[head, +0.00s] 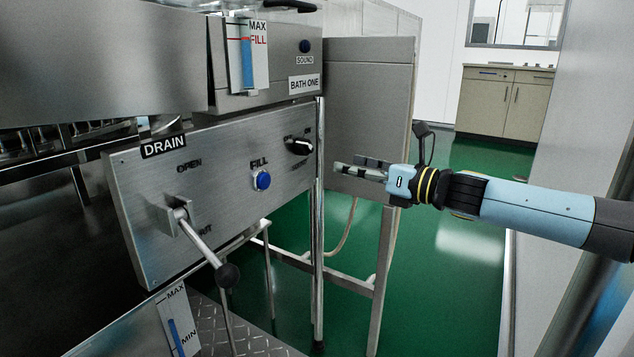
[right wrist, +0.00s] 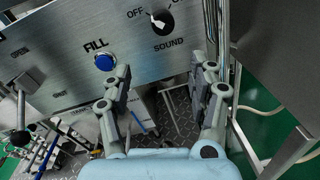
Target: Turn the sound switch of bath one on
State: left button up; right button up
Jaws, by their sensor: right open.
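The sound switch (head: 299,146) is a black rotary knob on the steel front panel, below the BATH ONE label (head: 304,84). In the right wrist view the switch (right wrist: 161,20) sits above the word SOUND, with OFF at its upper left; its white mark appears to point toward OFF. My right gripper (head: 352,167) is to the right of the switch and a little lower, apart from it. In the right wrist view its two fingers (right wrist: 164,76) are spread and empty, below the knob. My left gripper is not in view.
The blue FILL button (head: 262,180) lies left of and below the switch. The DRAIN lever (head: 205,248) sticks out at the panel's lower left. A steel side box (head: 370,110) and upright post (head: 318,230) stand beside the panel. Green floor is free at right.

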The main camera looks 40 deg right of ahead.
aim_at(311, 148)
jog(key=shift+n, duration=0.4)
jog(key=x, duration=0.3)
jog(key=r+x, duration=0.1)
jog(key=x, duration=0.3)
jog(key=d+x, duration=0.1)
jog(key=x, duration=0.2)
jog(key=shift+w+r+b, duration=0.4)
jog(key=shift+w, duration=0.2)
jog(key=shift+w+a, duration=0.2)
jog(key=shift+w, duration=0.2)
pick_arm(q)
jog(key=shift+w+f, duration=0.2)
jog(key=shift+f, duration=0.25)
pick_arm(e)
jog(key=c, duration=1.1)
